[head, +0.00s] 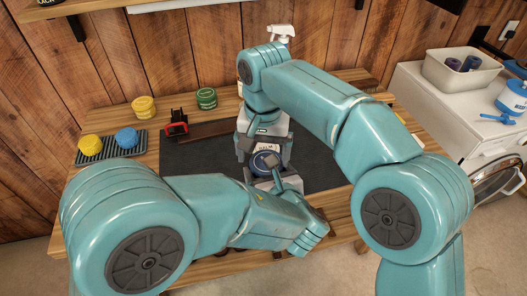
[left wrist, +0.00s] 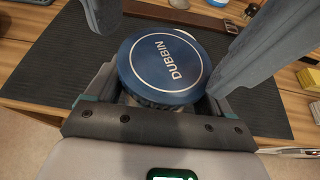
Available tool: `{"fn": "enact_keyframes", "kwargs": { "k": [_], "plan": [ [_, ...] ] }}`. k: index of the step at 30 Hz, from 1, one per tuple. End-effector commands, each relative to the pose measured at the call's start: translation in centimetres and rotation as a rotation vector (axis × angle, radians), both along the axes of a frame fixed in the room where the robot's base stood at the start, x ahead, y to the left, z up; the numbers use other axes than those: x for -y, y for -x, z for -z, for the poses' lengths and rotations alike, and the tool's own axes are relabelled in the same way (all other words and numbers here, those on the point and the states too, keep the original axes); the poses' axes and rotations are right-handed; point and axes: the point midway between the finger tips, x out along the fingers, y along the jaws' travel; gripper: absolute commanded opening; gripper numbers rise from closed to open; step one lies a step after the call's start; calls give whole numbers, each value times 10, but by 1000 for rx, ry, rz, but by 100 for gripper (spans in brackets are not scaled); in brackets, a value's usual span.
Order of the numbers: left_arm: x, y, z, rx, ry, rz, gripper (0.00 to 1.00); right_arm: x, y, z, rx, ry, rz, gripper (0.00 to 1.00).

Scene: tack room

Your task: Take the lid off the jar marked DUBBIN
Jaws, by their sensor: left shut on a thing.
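The jar marked DUBBIN has a round dark blue lid with white lettering, seen large in the left wrist view (left wrist: 160,62) and small in the head view (head: 265,162). The lid is on the jar. My left gripper (head: 275,178) is low at the near side of the jar and shut on its body, below the lid; the lid hides most of the contact. My right gripper (head: 264,148) comes down from above, its grey fingers apart on either side of the lid.
A dark mat (head: 320,165) covers the bench middle. Yellow (head: 89,145) and blue (head: 126,138) sponges lie on a ribbed tray. A washer with a grey bin (head: 440,75) is right.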

Motion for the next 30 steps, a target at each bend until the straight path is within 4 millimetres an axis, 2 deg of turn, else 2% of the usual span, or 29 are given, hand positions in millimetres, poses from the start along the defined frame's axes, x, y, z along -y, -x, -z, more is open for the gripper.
{"fn": "enact_keyframes", "kwargs": {
  "k": [1, 6, 8, 9, 17, 20, 30],
  "plan": [
    [1, -1, -5, 14, 5, -2, 0, 0, 0, 3, -4, 3, 0, 80],
    [1, -2, -7, 17, 5, 0, 0, 0, 0, 4, -5, 1, -1, 24],
    [2, -2, -7, 19, 6, 1, 0, -1, 0, 4, -5, 1, -1, 5],
    [2, -2, -7, 18, 5, 2, 0, -1, 0, 4, -6, 1, -1, 0],
    [3, -2, -9, 22, 6, 4, 0, -2, 1, 5, -8, 1, -11, 0],
    [3, -2, -9, 22, 5, 4, 0, -2, 1, 5, -10, 0, -101, 0],
    [3, -2, -9, 23, 5, 5, 0, 1, 5, 5, -8, -8, -886, 0]
  ]
}}
